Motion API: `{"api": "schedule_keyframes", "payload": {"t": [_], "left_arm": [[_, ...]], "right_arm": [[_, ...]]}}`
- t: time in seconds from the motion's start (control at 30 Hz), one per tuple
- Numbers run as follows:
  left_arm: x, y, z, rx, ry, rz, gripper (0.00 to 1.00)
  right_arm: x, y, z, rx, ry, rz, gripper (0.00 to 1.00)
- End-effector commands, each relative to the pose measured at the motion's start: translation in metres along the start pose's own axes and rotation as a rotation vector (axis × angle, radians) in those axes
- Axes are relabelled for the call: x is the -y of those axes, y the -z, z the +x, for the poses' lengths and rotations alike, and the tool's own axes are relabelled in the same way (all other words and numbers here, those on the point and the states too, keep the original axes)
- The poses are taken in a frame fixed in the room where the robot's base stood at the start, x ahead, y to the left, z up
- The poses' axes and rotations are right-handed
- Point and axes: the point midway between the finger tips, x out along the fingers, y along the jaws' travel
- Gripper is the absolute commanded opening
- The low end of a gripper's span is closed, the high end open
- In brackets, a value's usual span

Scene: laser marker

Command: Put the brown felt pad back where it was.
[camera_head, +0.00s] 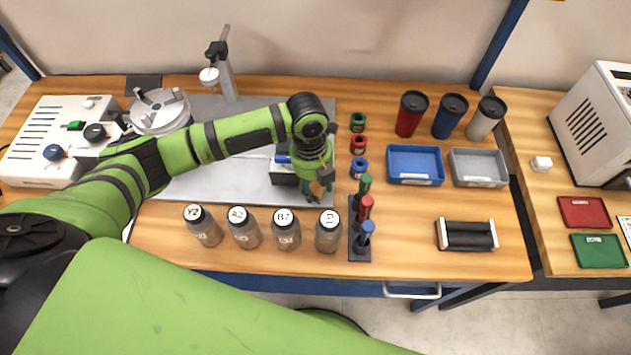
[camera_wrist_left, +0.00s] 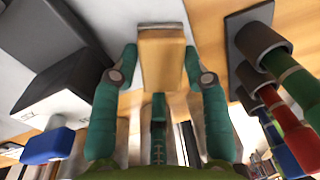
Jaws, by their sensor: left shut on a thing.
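My left gripper (camera_head: 318,190) is over the right end of the grey metal plate (camera_head: 225,187). Its teal fingers are shut on a tan-brown block, which looks like the brown felt pad (camera_wrist_left: 162,60), seen between the fingertips in the left wrist view. In the head view the pad is mostly hidden by the gripper. I cannot tell whether the pad touches the surface below. A dark block with a blue part (camera_head: 284,172) is just left of the gripper. My right gripper is not in view.
A stand with green, red and blue handles (camera_head: 360,240) is close right of the gripper. Several labelled jars (camera_head: 286,232) line the front. Colored rings (camera_head: 358,145) stand behind. A blue tray (camera_head: 415,181), grey tray (camera_head: 478,183) and black roller holder (camera_head: 467,235) are farther right.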

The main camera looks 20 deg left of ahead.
Motion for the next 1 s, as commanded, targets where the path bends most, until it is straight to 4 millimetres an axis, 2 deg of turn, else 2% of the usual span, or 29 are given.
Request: {"api": "schedule_keyframes", "payload": {"t": [0.07,0.1,0.13,0.43,0.57,0.67,1.0], "left_arm": [[0.000,0.000,0.003,0.000,0.000,-0.001,0.20],[0.000,0.000,0.003,0.000,0.000,-0.001,0.54],[0.000,0.000,0.003,0.000,0.000,-0.001,0.56],[0.000,0.000,0.002,0.000,0.000,-0.001,0.56],[0.000,-0.001,-0.005,0.002,0.002,-0.001,0.56],[0.000,-0.002,-0.020,0.004,0.003,-0.001,0.56],[0.000,-0.001,-0.091,0.003,0.002,0.000,0.56]], "right_arm": [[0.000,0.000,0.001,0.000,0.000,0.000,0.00],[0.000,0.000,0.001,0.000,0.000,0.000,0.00],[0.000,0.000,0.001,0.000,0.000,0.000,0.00],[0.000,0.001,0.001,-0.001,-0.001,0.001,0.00],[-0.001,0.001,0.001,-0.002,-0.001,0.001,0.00],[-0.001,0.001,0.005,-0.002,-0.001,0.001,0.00],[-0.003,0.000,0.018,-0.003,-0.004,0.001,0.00]]}}
